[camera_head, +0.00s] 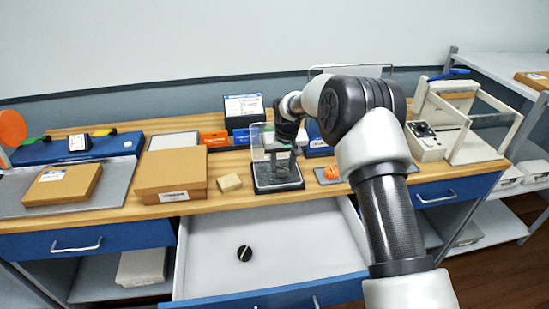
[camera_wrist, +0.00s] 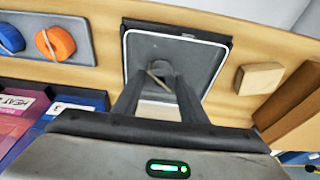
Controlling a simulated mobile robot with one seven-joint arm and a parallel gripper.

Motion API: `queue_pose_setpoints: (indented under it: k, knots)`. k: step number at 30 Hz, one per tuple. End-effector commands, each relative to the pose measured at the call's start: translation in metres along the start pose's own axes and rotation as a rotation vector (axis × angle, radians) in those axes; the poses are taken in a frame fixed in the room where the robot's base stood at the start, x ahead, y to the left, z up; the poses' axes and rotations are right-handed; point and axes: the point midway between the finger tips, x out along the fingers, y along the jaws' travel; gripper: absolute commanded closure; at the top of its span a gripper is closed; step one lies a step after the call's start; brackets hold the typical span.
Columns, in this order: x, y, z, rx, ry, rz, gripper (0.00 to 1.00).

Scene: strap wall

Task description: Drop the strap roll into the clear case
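The clear case (camera_head: 258,145) stands on the worktop, with transparent walls and a dark base. In the wrist view, its pale-rimmed dark square interior (camera_wrist: 200,62) lies beyond my fingertips. My gripper (camera_wrist: 160,72) points down into or just over it. The fingertips look close together, with a small dark shape and a tan streak between them. I cannot tell whether this is a held roll or something in the case. A black roll (camera_head: 244,253) with a pale stripe lies in the open drawer. An orange roll (camera_wrist: 55,43) and a blue roll (camera_wrist: 10,38) sit on a grey tray.
A small tan block (camera_head: 229,182) and a cardboard box (camera_head: 171,172) stand left of the case. The open drawer (camera_head: 300,240) juts out below the worktop. Orange and blue boxes stand behind. A beige frame machine (camera_head: 432,140) is at the right.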

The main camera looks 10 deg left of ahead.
Motion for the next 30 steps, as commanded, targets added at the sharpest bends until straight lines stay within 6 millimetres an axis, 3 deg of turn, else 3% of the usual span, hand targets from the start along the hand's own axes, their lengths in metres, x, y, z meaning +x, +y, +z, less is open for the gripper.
queue_pose_setpoints:
  k: [1, 3, 11, 16, 20, 30]
  knots:
    - [0.000, 0.000, 0.000, 0.000, 0.000, 0.000, 0.52]
    - [0.000, 0.000, 0.000, 0.000, 0.000, 0.000, 0.42]
    - [-0.001, 0.000, 0.000, 0.000, 0.000, 0.000, 0.42]
    - [-0.013, 0.000, -0.001, -0.001, 0.003, 0.001, 0.42]
    - [-0.038, 0.000, -0.002, -0.001, 0.005, 0.001, 0.42]
    - [-0.121, 0.001, -0.001, 0.001, 0.004, 0.001, 0.42]
